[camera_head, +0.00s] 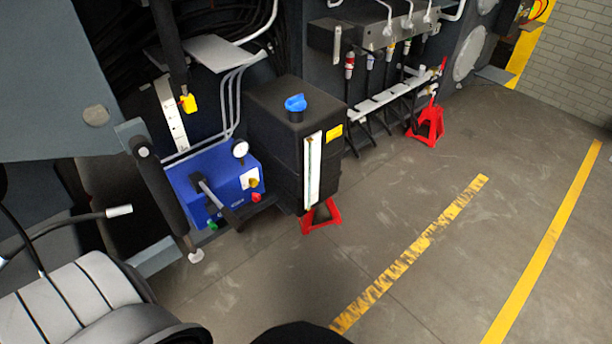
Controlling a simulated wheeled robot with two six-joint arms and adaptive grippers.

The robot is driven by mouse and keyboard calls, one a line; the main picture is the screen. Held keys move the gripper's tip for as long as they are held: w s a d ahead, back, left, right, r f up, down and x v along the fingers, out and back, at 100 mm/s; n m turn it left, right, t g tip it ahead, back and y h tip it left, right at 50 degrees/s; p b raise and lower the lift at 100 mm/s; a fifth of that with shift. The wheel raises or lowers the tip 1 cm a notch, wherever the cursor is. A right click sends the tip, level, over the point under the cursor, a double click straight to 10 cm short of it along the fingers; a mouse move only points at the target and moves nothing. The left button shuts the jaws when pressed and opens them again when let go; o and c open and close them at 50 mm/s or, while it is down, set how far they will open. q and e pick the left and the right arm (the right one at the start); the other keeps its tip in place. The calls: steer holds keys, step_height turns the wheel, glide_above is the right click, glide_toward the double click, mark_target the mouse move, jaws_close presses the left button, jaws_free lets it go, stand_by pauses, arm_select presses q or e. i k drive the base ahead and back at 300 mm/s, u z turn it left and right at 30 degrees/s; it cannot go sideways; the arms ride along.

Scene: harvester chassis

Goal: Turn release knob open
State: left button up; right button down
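A blue hand-pump unit (185,183) stands at the left of the picture, low on the chassis side. It has a dark lever handle (216,200) and a round white-faced gauge (240,149) on top. On its right face are a small yellow knob (254,183) and a red knob (256,198). A small green part (212,225) shows at its lower front. I cannot tell which of these is the release knob, or whether it is turned open. Neither of my grippers is in view.
A black tank (270,125) with a blue cap (295,103) stands right of the pump. Red stands (322,217) are on the floor. A hose with a white end (118,210) is at the left. The floor (420,200) at the right is clear.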

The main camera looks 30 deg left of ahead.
mark_target(255, 197)
steer(key=z, duration=0.3)
steer(key=i, duration=1.05)
steer(key=u, duration=0.4)
steer(key=i, duration=0.85)
steer(key=u, duration=1.25)
steer(key=i, duration=0.5)
steer(key=u, duration=0.5)
